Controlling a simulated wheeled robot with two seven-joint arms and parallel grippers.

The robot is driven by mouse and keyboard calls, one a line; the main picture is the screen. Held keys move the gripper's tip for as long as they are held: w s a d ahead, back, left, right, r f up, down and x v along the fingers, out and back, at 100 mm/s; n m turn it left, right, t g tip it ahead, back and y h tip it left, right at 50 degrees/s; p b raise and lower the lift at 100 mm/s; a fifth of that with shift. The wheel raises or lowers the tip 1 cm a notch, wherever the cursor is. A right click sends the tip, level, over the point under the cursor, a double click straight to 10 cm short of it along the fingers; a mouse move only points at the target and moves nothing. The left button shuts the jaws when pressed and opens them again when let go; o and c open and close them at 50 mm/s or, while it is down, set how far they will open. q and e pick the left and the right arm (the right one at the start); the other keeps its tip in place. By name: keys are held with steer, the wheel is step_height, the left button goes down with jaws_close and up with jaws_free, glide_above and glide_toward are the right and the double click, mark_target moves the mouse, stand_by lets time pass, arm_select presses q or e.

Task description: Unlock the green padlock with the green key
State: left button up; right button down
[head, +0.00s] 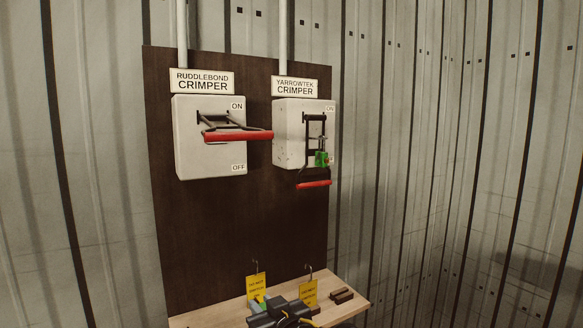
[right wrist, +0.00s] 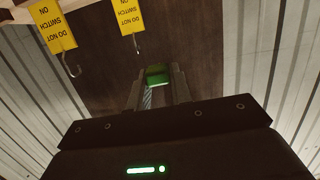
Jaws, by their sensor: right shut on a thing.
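The green padlock (head: 321,159) hangs at the lower right of the YARROWTEK crimper box (head: 291,140), beside its lever. Its keyhole is too small to make out. My right gripper (head: 264,303) is low in the head view, over the wooden shelf and well below the padlock. In the right wrist view, my right gripper (right wrist: 157,84) is shut on a green piece, which looks like the head of the green key (right wrist: 158,71). The rest of the key is hidden. My left gripper is not in view.
The YARROWTEK lever's red grip (head: 313,184) hangs low; the RUDDLEBOND lever's red grip (head: 238,136) sticks out. Two yellow DO NOT SWITCH ON tags (head: 256,287) (head: 309,294) with hooks and dark blocks (head: 341,296) are at the shelf (head: 352,283).

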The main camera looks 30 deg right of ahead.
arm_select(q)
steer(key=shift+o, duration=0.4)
arm_select(e)
steer(key=shift+w+a, duration=0.2)
steer(key=shift+w, duration=0.1)
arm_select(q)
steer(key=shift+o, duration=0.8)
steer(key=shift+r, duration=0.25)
arm_select(e)
steer(key=shift+d+r, duration=0.1)
steer(key=shift+r, duration=0.1)
arm_select(q)
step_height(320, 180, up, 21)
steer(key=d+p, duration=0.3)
steer(key=p, duration=1.8)
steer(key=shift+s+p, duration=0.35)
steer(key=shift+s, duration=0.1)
arm_select(e)
steer(key=d+r+n+h, duration=0.1)
steer(key=d+r+n, duration=0.2)
steer(key=d+r, duration=0.8)
steer(key=s+d+r+n+h, duration=0.1)
steer(key=d+r+n, duration=0.3)
steer(key=d+r, duration=0.7)
step_height(320, 180, up, 6)
steer(key=shift+s+d+f+t+h, duration=0.15)
steer(key=shift+s+f+t+h, duration=0.1)
steer(key=shift+t+h, duration=0.05)
